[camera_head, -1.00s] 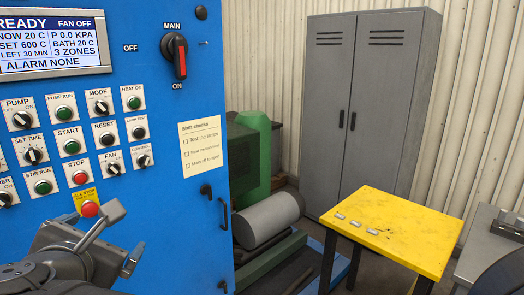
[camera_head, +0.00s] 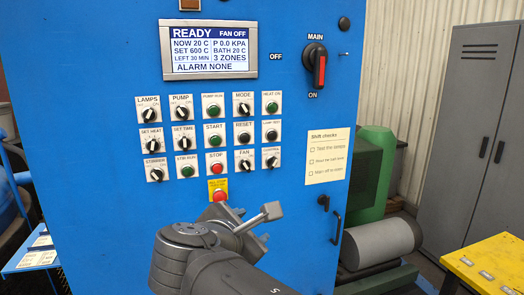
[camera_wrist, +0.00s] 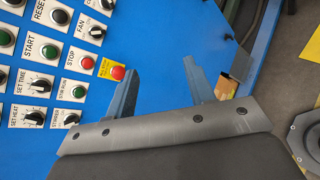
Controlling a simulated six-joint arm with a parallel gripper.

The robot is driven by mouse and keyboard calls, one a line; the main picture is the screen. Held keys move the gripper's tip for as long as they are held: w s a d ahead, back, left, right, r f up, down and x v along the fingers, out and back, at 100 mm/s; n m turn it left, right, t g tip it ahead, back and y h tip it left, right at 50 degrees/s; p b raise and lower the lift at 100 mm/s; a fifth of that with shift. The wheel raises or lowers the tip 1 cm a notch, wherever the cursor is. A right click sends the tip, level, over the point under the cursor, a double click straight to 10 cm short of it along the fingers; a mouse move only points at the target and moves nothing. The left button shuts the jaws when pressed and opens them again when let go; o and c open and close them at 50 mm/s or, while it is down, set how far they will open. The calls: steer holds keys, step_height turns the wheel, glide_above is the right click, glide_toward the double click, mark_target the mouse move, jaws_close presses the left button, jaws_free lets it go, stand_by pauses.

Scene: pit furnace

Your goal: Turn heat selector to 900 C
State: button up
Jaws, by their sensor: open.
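The SET HEAT knob (camera_head: 151,143) is a black rotary selector on a white plate in the left column of the blue panel, below LAMPS. It also shows in the wrist view (camera_wrist: 40,116), left of my fingers; its exact setting is too small to read. The display (camera_head: 208,50) reads READY, NOW 20 C, SET 600 C, ALARM NONE. My gripper (camera_head: 258,222) is in front of the lower panel, right of and below the red all-stop button. In the wrist view my gripper (camera_wrist: 165,58) has its two fingers apart and nothing between them.
The red all-stop button (camera_head: 220,196) is close to my gripper. Other knobs and buttons crowd around SET HEAT. The MAIN switch (camera_head: 318,68) is at upper right, with a door handle (camera_head: 337,226) below. A yellow table (camera_head: 490,262) stands at right.

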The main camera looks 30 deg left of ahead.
steer(key=shift+a, duration=0.15)
steer(key=shift+c, duration=1.4)
steer(key=n+y, duration=1.1)
glide_toward(153, 146)
steer(key=x, duration=0.8)
steer(key=shift+w+a, duration=0.15)
steer(key=shift+a, duration=0.05)
jaws_close()
